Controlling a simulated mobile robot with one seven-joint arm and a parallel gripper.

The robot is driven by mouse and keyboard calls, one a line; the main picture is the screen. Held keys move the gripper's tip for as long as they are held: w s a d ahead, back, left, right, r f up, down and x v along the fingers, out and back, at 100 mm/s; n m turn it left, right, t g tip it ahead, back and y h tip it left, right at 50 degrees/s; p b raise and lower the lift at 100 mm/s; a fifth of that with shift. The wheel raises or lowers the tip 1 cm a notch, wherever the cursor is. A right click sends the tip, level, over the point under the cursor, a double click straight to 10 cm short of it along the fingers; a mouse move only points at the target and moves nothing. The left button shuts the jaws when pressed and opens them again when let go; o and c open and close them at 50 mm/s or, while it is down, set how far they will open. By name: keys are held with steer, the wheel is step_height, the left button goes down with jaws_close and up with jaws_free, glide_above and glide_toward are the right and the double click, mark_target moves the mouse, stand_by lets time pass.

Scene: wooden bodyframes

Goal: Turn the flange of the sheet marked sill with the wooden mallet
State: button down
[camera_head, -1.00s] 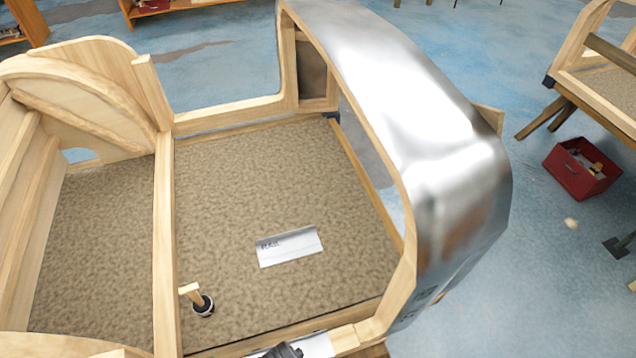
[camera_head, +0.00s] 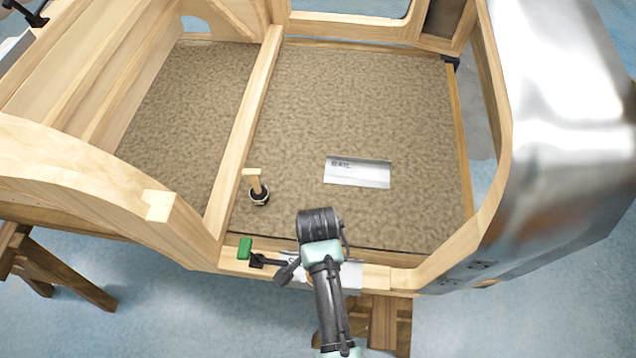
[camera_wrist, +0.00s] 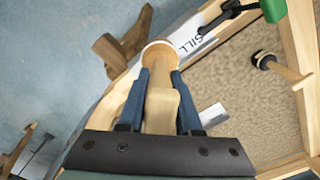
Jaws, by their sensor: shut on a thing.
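The sheet marked SILL (camera_wrist: 196,36) lies along the wooden sill rail; in the head view a pale part of it (camera_head: 350,274) shows beside my arm. My gripper (camera_wrist: 160,82) is shut on the wooden mallet (camera_wrist: 161,106), a pale wooden piece with a round end. In the wrist view the mallet's round end overlaps the sheet's left end; I cannot tell whether they touch. In the head view my arm hides the mallet and most of the gripper. The flange itself is not clear.
A green-handled clamp (camera_head: 245,248) sits on the rail left of the sheet. A wooden post and a large curved metal panel (camera_head: 560,120) rise at right.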

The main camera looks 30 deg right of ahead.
stand_by(0.4)
step_height(320, 180, down, 10)
steer(key=b, duration=0.7)
steer(key=shift+r, duration=0.25)
step_height(320, 180, up, 10)
steer(key=p, duration=0.9)
steer(key=shift+f+p, duration=0.2)
steer(key=shift+p, duration=0.1)
steer(key=shift+f, duration=0.15)
steer(key=shift+s+a+r+p, duration=0.1)
steer(key=shift+s+r+p, duration=0.15)
steer(key=shift+s+p, duration=0.1)
steer(key=s+a+r+p, duration=0.1)
steer(key=s+a+p, duration=0.1)
steer(key=s+p, duration=0.3)
steer(key=s, duration=0.3)
steer(key=shift+a+r, duration=0.15)
steer(key=shift+r, duration=0.1)
